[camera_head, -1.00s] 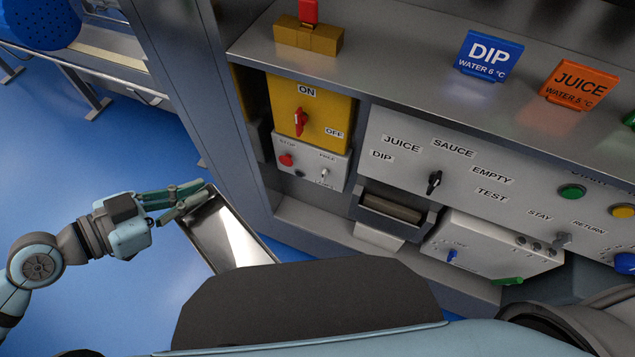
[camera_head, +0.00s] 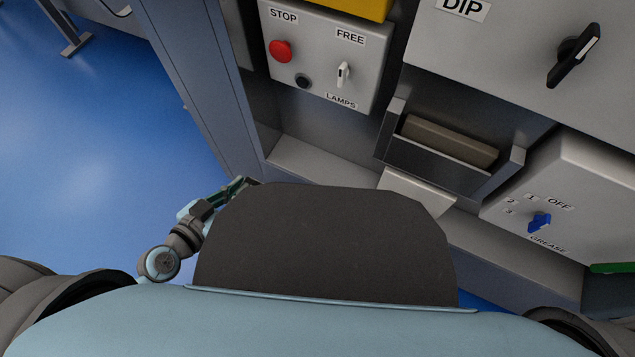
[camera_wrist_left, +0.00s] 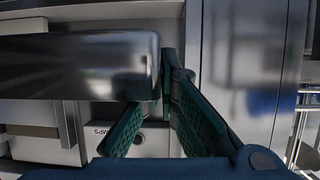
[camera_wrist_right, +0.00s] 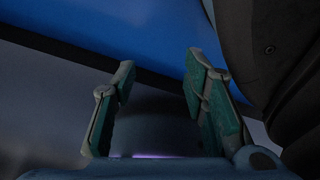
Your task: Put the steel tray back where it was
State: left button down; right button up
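The steel tray (camera_wrist_left: 75,68) is a long shiny metal piece reaching in from the left edge of the left wrist view. Its near end lies between the green fingers of my left gripper (camera_wrist_left: 150,88), which is shut on it. In the head view my left gripper (camera_head: 242,184) shows only partly, at the edge of my own dark body part; the tray is hidden there. My right gripper (camera_wrist_right: 160,72) has its fingers well apart with nothing between them; it does not show in the head view.
A grey machine front stands ahead. It has a control box (camera_head: 318,62) with a red STOP button, a dark open holder (camera_head: 430,172) with a brown block (camera_head: 450,142), and a box with a blue knob (camera_head: 540,222) at right. Blue floor (camera_head: 90,150) is free at left.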

pick_arm(q)
jog(key=shift+d+f, duration=0.1)
jog(key=shift+f, duration=0.7)
jog(key=w+d, duration=0.2)
jog(key=w, duration=0.4)
jog(key=w+d, duration=0.3)
jog(key=w, duration=0.3)
jog(key=w+d, duration=0.2)
jog(key=w, duration=0.4)
jog(key=shift+d+r+p, duration=0.1)
jog(key=shift+d+p, duration=0.05)
jog(key=shift+p, duration=0.2)
notch_tip(320, 180, down, 4)
jog(key=b, duration=0.3)
jog(key=shift+f, duration=0.25)
notch_tip(320, 180, down, 3)
jog(key=shift+w+r+b, duration=0.1)
jog(key=shift+r+b, duration=0.05)
jog(key=shift+b, duration=0.85)
jog(key=shift+r, duration=0.1)
pick_arm(e)
jog(key=w+a+r, duration=0.1)
jog(key=w+a, duration=0.1)
jog(key=w, duration=0.4)
jog(key=shift+r+t, duration=0.15)
jog(key=shift+t, duration=0.15)
jog(key=shift+w+a+r, duration=0.15)
jog(key=shift+w, duration=0.05)
